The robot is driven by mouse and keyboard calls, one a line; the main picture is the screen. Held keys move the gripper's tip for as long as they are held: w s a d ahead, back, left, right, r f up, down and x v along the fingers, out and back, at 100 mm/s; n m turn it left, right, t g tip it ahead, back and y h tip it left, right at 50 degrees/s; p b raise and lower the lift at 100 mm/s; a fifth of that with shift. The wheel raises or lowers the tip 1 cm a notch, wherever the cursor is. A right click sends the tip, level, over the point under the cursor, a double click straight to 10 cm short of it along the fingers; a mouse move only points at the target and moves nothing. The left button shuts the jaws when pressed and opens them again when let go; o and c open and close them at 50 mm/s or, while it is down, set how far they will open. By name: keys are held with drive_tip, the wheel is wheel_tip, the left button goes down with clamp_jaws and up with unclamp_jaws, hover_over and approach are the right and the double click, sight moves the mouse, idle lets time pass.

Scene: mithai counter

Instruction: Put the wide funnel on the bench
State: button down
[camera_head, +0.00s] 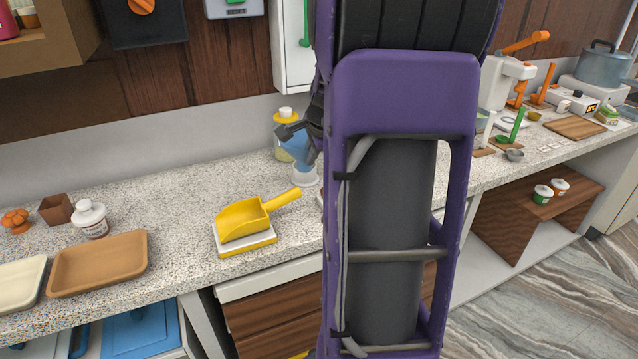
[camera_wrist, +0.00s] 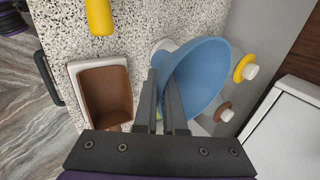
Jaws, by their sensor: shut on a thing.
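The wide funnel is blue. In the wrist view its broad bowl (camera_wrist: 208,78) lies tilted between and beside the fingers of my gripper (camera_wrist: 163,88), which is shut on it. In the head view the funnel (camera_head: 298,147) is partly hidden by my arm, with my gripper (camera_head: 290,132) at its left side. A pale, clear container (camera_head: 306,174) stands just below it; I cannot tell whether they touch. The bench (camera_head: 180,200) is a speckled stone counter running along the wall.
A yellow scoop (camera_head: 243,219) rests on a yellow-and-white stand left of the funnel. A yellow-collared bottle (camera_head: 284,120) stands behind. A brown scoop (camera_wrist: 106,92) on a white base is close by in the wrist view.

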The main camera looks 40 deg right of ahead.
wheel_tip(320, 180, down, 8)
drive_tip(key=shift+r+b, duration=0.1)
drive_tip(key=shift+b, duration=0.55)
drive_tip(key=shift+f, duration=0.25)
drive_tip(key=c, duration=1)
unclamp_jaws()
drive_tip(key=shift+s+r, duration=0.1)
drive_tip(key=shift+r, duration=0.35)
drive_tip(key=p+v, duration=0.1)
drive_tip(key=v, duration=1)
drive_tip(key=shift+r, duration=0.2)
